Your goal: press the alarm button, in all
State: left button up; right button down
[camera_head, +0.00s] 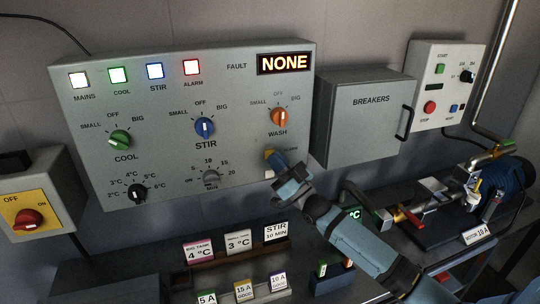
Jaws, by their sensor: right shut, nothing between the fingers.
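The grey control panel (160,100) fills the upper left of the head view. Its alarm lamp (191,67) is lit white with a red rim, and the fault display (285,63) reads NONE. A small label (291,149) sits below the WASH knob, with a bit of yellow by my fingertips; the alarm button there is mostly hidden by my gripper. My right gripper (273,162) is shut and empty, its tips at that spot on the panel's lower right. I cannot tell whether they touch the button. My left gripper is not in view.
The breakers box (363,125) stands to the right. Labelled cards (238,242) stand in a rack below. Pipes and a blue pump (510,182) are at far right.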

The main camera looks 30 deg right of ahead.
jog(key=shift+w, duration=0.2)
jog(key=shift+w, duration=0.15)
dwell(0.4)
jog(key=shift+w+d, duration=0.15)
jog(key=shift+w, duration=0.1)
dwell(0.5)
jog(key=shift+s, duration=0.15)
jog(key=shift+s+a+p, duration=0.2)
jog(key=shift+s+p, duration=0.15)
jog(key=shift+s, duration=0.35)
